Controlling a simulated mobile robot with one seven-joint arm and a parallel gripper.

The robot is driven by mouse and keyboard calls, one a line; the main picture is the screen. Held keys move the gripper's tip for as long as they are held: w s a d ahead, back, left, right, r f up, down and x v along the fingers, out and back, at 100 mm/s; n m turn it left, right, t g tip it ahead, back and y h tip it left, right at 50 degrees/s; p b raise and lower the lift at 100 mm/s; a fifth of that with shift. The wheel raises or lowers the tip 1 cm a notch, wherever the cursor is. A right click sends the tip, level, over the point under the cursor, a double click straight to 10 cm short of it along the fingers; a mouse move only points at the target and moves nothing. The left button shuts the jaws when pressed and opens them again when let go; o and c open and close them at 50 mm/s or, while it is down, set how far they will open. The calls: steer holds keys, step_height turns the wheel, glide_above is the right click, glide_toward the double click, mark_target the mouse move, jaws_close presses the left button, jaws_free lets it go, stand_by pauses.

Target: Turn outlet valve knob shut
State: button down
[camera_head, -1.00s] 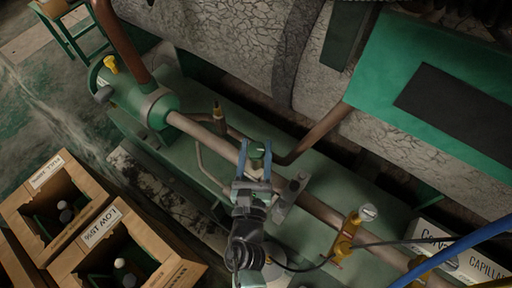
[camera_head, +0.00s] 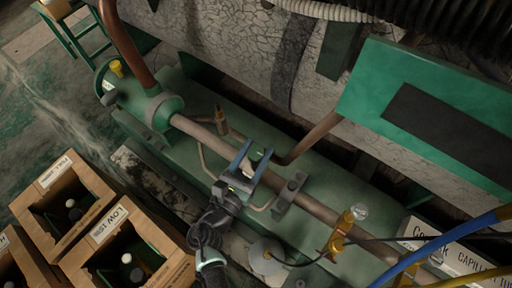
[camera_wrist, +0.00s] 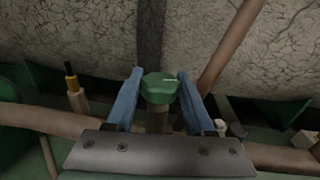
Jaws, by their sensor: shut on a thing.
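The green outlet valve knob (camera_wrist: 160,87) stands on a short stem on the pipe, between the two blue fingers in the wrist view. A light mark shows on its top. In the head view the knob (camera_head: 256,156) is partly covered by the fingers. My gripper (camera_wrist: 158,92) is shut on the knob, one finger at each side. In the head view my gripper (camera_head: 254,160) reaches it from the lower left. Finger contact is hard to make out in the wrist view.
The pipe (camera_head: 318,207) runs along the green base. A brass fitting with a clear top (camera_head: 345,227) stands to the right, with hoses nearby. A clamp (camera_head: 290,190) is close to the gripper. Open cardboard boxes (camera_head: 137,240) stand at the lower left. A green panel (camera_head: 385,65) overhangs at the right.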

steer(key=shift+m+g+h, duration=0.6)
steer(key=shift+m+h, duration=0.1)
steer(key=shift+h, duration=0.3)
steer(key=shift+c, duration=1.3)
jaws_free()
steer(key=shift+s, duration=0.1)
steer(key=p+v, duration=0.2)
steer(key=v, duration=1.1)
steer(key=shift+a+f, duration=0.1)
steer(key=shift+a, duration=0.05)
